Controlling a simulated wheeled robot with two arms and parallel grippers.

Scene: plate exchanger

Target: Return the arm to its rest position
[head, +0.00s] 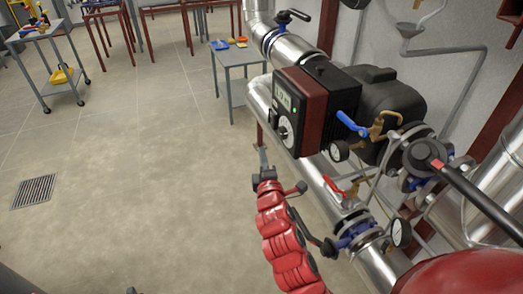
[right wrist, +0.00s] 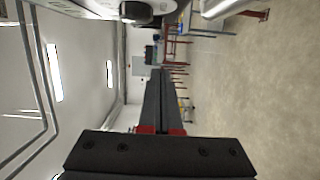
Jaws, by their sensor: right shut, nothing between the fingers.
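My right arm comes up from the bottom of the head view, with its red links below the black wrist. My right gripper (head: 263,160) is beyond the wrist, in front of the lower silver pipe and over the floor. In the right wrist view its two dark fingers (right wrist: 162,75) lie together, shut, with nothing held between them. My left gripper is not in view.
A pump with a red and black control box (head: 300,108) and silver pipes (head: 355,235) with valves and gauges stand close on the right. A small grey table (head: 238,56) is behind. Open floor (head: 130,170) lies left, with a drain grate (head: 34,191) and a cart (head: 45,36).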

